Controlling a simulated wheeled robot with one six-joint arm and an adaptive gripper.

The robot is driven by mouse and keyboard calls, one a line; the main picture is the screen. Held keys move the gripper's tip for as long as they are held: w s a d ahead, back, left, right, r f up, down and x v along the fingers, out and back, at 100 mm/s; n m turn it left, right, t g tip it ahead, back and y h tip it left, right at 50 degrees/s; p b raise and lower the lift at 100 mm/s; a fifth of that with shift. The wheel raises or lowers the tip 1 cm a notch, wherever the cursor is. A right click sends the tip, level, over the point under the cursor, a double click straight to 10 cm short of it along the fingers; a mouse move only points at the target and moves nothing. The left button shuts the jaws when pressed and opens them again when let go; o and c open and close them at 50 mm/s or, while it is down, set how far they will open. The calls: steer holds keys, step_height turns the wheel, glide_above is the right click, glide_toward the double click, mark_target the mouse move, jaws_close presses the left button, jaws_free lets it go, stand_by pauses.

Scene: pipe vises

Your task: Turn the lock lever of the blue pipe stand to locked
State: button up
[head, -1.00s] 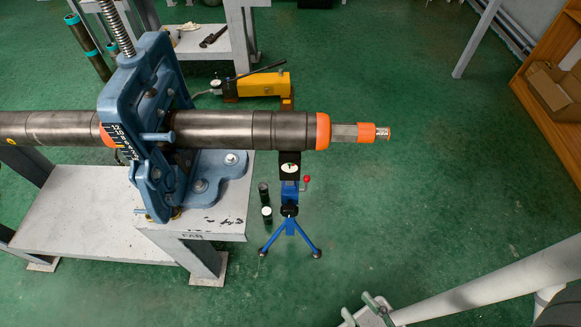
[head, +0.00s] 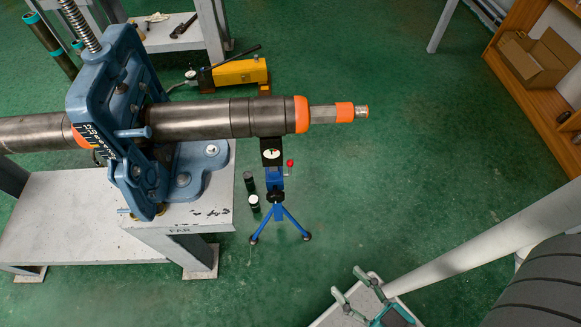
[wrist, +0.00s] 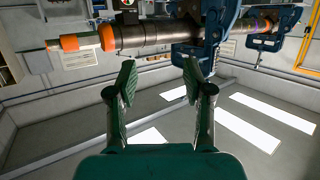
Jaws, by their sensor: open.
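The blue pipe stand (head: 277,190) stands on splayed legs on the floor under the pipe's free end in the head view. A small lever with a red knob (head: 290,163) sticks up at its right side; its lock state is too small to tell. The stand's black head (head: 271,152) with a round dial touches or nearly touches the pipe (head: 265,116) from below. My gripper (head: 365,283) is at the bottom of the head view, well apart from the stand. In the wrist view my gripper (wrist: 158,80) is open and empty, with the pipe beyond it.
A blue pipe vise (head: 118,110) clamps the pipe on a white bench (head: 70,215). A yellow pump (head: 241,72) lies behind the stand. Two small dark cylinders (head: 251,192) stand left of it. A cardboard box (head: 535,58) sits on a shelf.

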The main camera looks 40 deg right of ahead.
steer(key=w+d+f+m+h, duration=0.1)
steer(key=w+f, duration=0.2)
steer(key=f, duration=0.3)
steer(key=w+d+f+h, duration=0.1)
steer(key=w+f, duration=0.3)
steer(key=f, duration=0.2)
steer(key=m+t+h, duration=0.2)
steer(key=m+h, duration=0.1)
steer(key=h, duration=0.1)
glide_toward(291, 165)
steer(key=x, duration=1.1)
steer(key=shift+w+d+f, duration=0.1)
steer(key=shift+w+f, duration=0.05)
jaws_close()
